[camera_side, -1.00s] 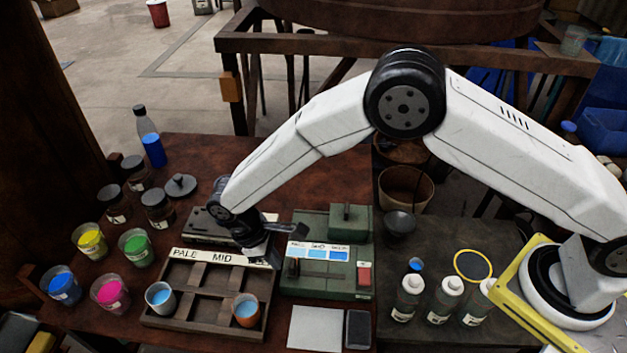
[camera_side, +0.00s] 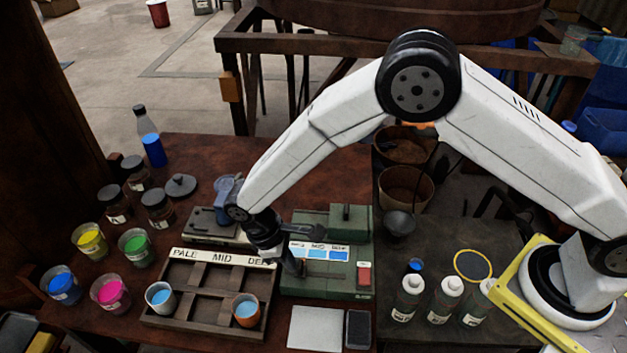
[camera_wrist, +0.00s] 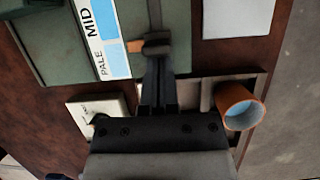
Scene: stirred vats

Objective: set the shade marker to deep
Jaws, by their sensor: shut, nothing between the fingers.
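The green shade device (camera_side: 330,285) stands right of the rack and carries a strip of blue swatches (camera_side: 318,253). In the wrist view the strip (camera_wrist: 112,62) reads PALE and MID; the deep end is out of frame. The shade marker (camera_wrist: 156,46) is a dark knob with an orange pointer, which lies near the border between the pale and mid swatches. My gripper (camera_wrist: 158,66) is shut and empty, its fingertips right at the marker on its pale side. I cannot tell whether they touch. In the side view my gripper (camera_side: 299,271) covers the marker.
A wooden rack (camera_side: 160,325) labelled PALE, MID and a partly hidden third word stands left, holding a grey cup (camera_side: 160,298) and an orange cup (camera_side: 246,311). A red block (camera_side: 364,275) sits at the device's right end. A white sheet (camera_side: 315,328) lies in front.

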